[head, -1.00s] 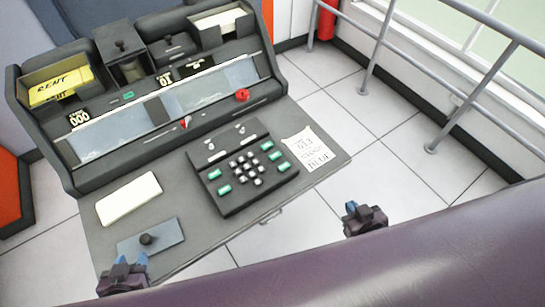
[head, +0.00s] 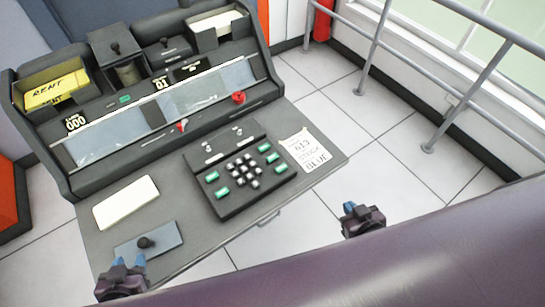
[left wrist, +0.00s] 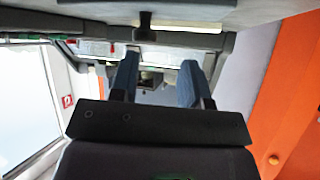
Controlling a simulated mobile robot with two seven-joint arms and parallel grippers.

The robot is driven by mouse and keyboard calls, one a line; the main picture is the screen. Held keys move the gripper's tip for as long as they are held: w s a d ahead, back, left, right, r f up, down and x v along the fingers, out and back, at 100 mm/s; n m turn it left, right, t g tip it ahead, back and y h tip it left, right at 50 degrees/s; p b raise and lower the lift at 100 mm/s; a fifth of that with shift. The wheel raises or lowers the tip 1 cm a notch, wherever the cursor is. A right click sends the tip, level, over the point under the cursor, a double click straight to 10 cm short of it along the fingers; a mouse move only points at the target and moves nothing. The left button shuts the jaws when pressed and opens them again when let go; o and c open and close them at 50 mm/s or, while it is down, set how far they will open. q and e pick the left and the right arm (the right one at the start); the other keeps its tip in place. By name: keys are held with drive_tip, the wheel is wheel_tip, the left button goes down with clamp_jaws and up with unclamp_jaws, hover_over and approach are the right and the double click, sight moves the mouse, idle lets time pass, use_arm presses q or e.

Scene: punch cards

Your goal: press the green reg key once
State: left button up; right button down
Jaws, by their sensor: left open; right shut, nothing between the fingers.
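A dark keypad box (head: 238,205) lies on the grey desk, with pale keys in the middle and several green keys at its sides. Two green keys are at the left, the upper one (head: 212,177) and the lower one (head: 222,193). More green keys (head: 272,157) are at the right. Their labels are too small to read, so I cannot tell which is reg. My left gripper (head: 128,264) is open and empty at the desk's near left corner, apart from the keypad; its fingers also show in the left wrist view (left wrist: 158,80). My right gripper (head: 350,208) is shut and empty, right of the desk.
A blue-grey plate with a black knob (head: 146,242) lies near my left gripper. A white card block (head: 126,201) and a note (head: 306,150) lie either side of the keypad. A console (head: 160,110) with trays stands behind. A railing (head: 447,110) is at the right.

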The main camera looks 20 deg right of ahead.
use_arm(q)
drive_tip(key=shift+s+f, duration=0.15)
drive_tip(key=shift+s, duration=0.1)
idle(0.3)
drive_tip(key=shift+w, duration=0.25)
idle(0.6)
